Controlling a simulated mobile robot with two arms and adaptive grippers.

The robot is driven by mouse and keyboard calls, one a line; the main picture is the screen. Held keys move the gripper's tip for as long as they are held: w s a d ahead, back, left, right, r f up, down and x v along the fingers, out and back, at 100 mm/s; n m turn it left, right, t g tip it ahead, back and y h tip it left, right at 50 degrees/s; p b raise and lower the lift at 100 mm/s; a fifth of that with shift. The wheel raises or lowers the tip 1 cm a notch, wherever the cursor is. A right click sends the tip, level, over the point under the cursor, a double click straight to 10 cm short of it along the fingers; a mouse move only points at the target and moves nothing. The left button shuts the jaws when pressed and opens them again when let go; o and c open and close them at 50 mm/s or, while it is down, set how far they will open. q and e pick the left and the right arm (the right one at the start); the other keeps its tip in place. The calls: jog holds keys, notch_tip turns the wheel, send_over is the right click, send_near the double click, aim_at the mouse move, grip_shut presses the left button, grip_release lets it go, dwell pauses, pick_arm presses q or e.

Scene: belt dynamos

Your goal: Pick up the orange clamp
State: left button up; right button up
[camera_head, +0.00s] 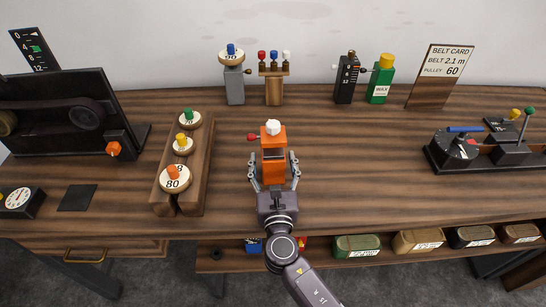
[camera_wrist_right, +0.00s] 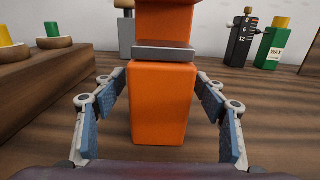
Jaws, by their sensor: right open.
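The orange clamp (camera_head: 273,168) stands upright on the wooden bench near the middle, with a white knob on top and a red tip on its left side. In the right wrist view the orange clamp (camera_wrist_right: 160,105) fills the centre, with a grey band across its upper part. My right gripper (camera_head: 274,180) is open, with one finger on each side of the clamp's lower body. In the right wrist view its fingers (camera_wrist_right: 162,125) show gaps to the orange sides. My left gripper is not in view.
A wooden rack (camera_head: 196,165) with several numbered pulleys stands left of the clamp. A dark machine (camera_head: 60,110) is at far left.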

jog(key=c, duration=1.1)
grip_shut()
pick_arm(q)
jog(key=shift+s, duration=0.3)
pick_arm(e)
jog(key=shift+r, duration=0.15)
jog(key=shift+w+r, duration=0.1)
pick_arm(q)
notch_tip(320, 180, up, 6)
jog(key=p, duration=0.6)
pick_arm(e)
notch_tip(320, 180, up, 20)
jog(key=shift+f, duration=0.1)
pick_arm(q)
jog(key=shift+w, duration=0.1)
